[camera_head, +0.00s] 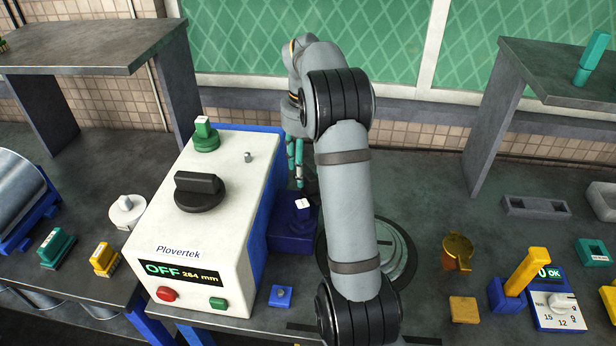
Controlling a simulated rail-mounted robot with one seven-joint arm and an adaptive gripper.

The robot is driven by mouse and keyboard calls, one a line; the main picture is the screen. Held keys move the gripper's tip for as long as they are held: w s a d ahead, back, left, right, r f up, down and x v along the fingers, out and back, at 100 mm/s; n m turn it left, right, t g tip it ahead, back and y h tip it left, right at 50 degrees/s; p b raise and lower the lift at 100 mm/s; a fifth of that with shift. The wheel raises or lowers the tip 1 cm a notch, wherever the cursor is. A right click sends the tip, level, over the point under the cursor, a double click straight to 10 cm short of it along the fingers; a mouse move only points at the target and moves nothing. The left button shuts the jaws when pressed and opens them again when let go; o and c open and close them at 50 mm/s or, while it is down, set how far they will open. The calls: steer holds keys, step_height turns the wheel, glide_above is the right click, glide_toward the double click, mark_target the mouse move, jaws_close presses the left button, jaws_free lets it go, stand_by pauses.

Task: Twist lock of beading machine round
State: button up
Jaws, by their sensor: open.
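The beading machine appears to be the white and blue box marked Plovertek (155,235), left of my arm; its display (185,273) reads OFF 284 mm. On its top are a large black knob (199,191), a green knob with a pale top (205,136) and a small grey peg (248,157). I cannot tell which of these is the lock. My gripper (297,172), with teal fingers, points down beyond the machine's right side, above a dark blue block (293,230) with a white-topped piece (304,204). It is open and apart from the knobs; my arm partly hides this area.
A round grey plate (397,250) lies partly behind my arm. A brass cup (457,252) and a yellow lever (527,272) stand to the right. A white knob (127,211) and green and yellow blocks sit left. Raised grey shelves (95,45) flank the back.

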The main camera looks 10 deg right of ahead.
step_height(320, 180, up, 6)
steer(key=p, duration=0.4)
steer(key=shift+f, duration=0.1)
steer(key=shift+c, duration=0.7)
